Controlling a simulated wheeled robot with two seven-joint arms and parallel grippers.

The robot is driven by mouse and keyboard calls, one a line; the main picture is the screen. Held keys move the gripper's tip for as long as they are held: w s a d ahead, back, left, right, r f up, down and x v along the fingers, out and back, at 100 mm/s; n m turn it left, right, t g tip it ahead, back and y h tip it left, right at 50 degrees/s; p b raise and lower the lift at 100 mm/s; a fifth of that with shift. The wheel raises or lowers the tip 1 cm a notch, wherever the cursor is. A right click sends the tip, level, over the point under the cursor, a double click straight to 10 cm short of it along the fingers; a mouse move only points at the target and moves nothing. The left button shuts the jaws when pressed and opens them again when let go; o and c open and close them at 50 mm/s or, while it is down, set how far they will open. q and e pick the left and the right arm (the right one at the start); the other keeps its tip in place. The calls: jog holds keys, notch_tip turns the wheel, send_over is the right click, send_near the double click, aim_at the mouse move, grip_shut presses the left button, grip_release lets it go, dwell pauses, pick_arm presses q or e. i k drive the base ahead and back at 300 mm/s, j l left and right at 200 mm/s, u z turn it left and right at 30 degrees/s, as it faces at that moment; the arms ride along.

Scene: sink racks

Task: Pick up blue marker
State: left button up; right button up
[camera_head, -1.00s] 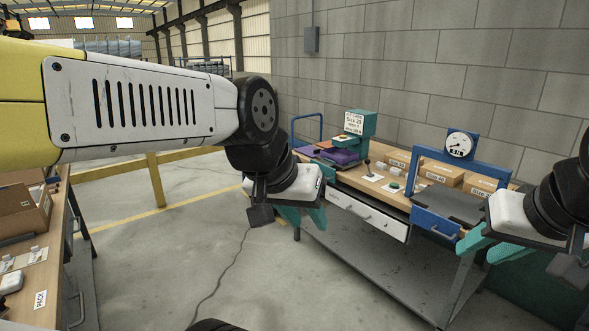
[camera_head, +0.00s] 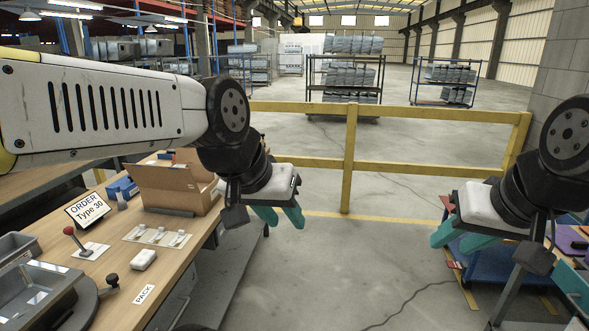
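I cannot make out a blue marker in this view. My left gripper (camera_head: 284,219), with teal fingers, hangs in the air over the floor, just right of the left workbench (camera_head: 112,266). Its fingers stand apart with nothing between them. My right gripper (camera_head: 452,242), also teal-fingered, is in the air at the right, beside a blue cart-like frame. Its fingers are apart and empty. Neither gripper touches anything.
The left bench holds an open cardboard box (camera_head: 172,187), an "ORDER Type 30" sign (camera_head: 89,208), a red-knobbed lever (camera_head: 76,240), grey bins (camera_head: 30,290) and a blue item (camera_head: 122,187). A yellow railing (camera_head: 349,160) crosses behind.

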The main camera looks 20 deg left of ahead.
aim_at(117, 189)
jog(key=i+u, duration=0.25)
jog(key=u, duration=0.15)
jog(key=i+u, duration=0.2)
jog(key=u, duration=0.25)
jog(key=i+l+u, duration=0.1)
jog(key=i+u, duration=0.15)
jog(key=u, duration=0.15)
jog(key=i+l+u, duration=0.2)
jog(key=u, duration=0.25)
jog(key=i+j+u, duration=0.1)
jog(key=i+u, duration=0.35)
jog(key=k, duration=0.05)
